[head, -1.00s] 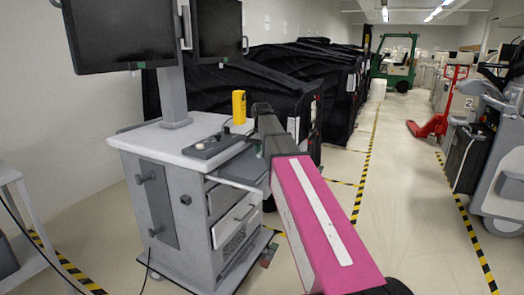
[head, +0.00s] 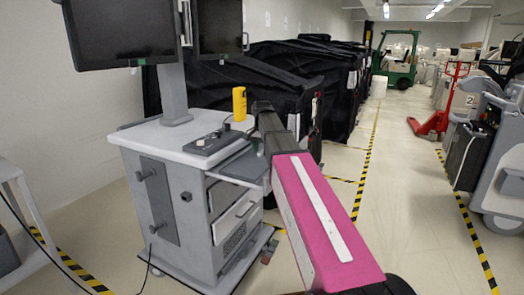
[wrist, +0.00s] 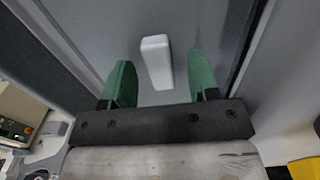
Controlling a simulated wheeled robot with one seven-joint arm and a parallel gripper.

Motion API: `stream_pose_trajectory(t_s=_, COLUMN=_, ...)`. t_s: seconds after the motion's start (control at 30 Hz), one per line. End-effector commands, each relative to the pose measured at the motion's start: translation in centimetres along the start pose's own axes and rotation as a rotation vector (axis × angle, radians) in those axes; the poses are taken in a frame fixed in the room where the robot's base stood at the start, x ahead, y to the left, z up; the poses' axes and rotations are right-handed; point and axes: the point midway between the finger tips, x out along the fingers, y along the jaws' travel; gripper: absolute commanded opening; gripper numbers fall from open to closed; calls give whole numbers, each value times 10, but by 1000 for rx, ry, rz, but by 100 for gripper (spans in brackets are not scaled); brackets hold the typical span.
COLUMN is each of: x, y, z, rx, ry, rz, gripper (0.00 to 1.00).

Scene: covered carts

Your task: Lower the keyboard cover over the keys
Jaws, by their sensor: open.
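A flat grey panel, which looks like the keyboard cover (head: 238,167), sticks out at the right side of the grey cart (head: 165,150), just below its white top. No keys show in either view. In the wrist view a grey surface fills the middle, with a pale block-like handle (wrist: 157,62) on it. My gripper (wrist: 160,75) has its green fingers apart, one on each side of the handle, with gaps visible. I cannot tell how deep the fingers reach. In the head view my pink arm hides the gripper.
Two dark monitors (head: 120,32) stand above the cart. A yellow device (head: 239,103) and a dark control box (head: 212,141) are on its top. Black-covered carts (head: 285,80) stand behind.

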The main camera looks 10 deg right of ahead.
Motion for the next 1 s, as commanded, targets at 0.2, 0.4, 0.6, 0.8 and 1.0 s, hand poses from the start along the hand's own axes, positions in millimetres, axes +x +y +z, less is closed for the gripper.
stream_pose_trajectory(t_s=0.2, x=-20, y=-1, z=-1, rx=0, ry=1, rz=-1, gripper=55)
stream_pose_trajectory(t_s=0.4, x=-56, y=-1, z=-1, rx=0, ry=2, rz=-1, gripper=55)
stream_pose_trajectory(t_s=0.6, x=-87, y=-1, z=-1, rx=0, ry=2, rz=-1, gripper=55)
stream_pose_trajectory(t_s=0.8, x=-104, y=0, z=0, rx=0, ry=1, rz=0, gripper=55)
stream_pose_trajectory(t_s=1.0, x=-108, y=0, z=0, rx=0, ry=0, rz=0, gripper=55)
